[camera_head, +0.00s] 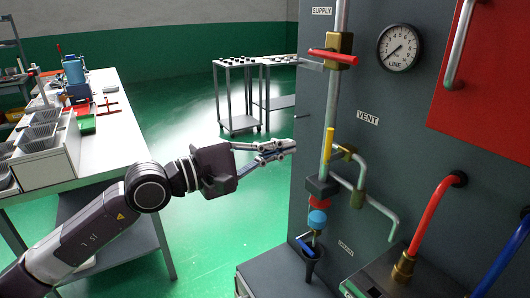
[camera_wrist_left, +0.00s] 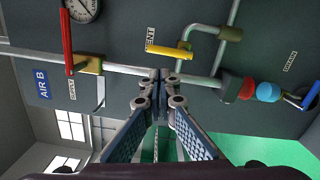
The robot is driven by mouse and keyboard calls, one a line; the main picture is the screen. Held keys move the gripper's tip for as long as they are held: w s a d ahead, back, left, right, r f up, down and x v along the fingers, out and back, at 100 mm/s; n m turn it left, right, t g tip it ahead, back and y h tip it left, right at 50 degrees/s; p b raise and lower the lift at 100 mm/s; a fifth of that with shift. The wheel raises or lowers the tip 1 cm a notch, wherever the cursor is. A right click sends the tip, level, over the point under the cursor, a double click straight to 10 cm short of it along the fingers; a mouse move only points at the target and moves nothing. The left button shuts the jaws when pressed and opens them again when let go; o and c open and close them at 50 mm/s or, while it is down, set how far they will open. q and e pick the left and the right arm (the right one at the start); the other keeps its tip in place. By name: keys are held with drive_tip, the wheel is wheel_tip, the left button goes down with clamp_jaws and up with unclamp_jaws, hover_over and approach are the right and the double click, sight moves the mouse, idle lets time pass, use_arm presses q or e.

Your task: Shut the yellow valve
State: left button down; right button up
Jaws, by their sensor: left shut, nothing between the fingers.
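The yellow valve has a bar handle (camera_head: 328,143) that stands upright, in line with the main vertical pipe, below the VENT label on the dark panel. Its yellow body (camera_head: 345,152) sits just right of the handle. In the left wrist view the yellow handle (camera_wrist_left: 169,52) lies across the picture, above the fingertips. My left gripper (camera_head: 294,147) is shut and empty. Its fingertips point at the panel, left of the yellow handle and apart from it in the head view. The left fingertips also show in the left wrist view (camera_wrist_left: 161,78). My right gripper is not in view.
A red-handled valve (camera_head: 333,56) sits higher on the pipe, near a gauge (camera_head: 399,47). Below are a red fitting and a blue knob (camera_head: 317,219). A bent outlet pipe (camera_head: 384,215) and a red hose (camera_head: 432,213) are at right. A white bench (camera_head: 100,150) stands left.

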use_arm(q)
drive_tip(key=v, duration=0.4)
drive_tip(key=shift+s+a, duration=0.15)
drive_tip(key=shift+a, duration=0.1)
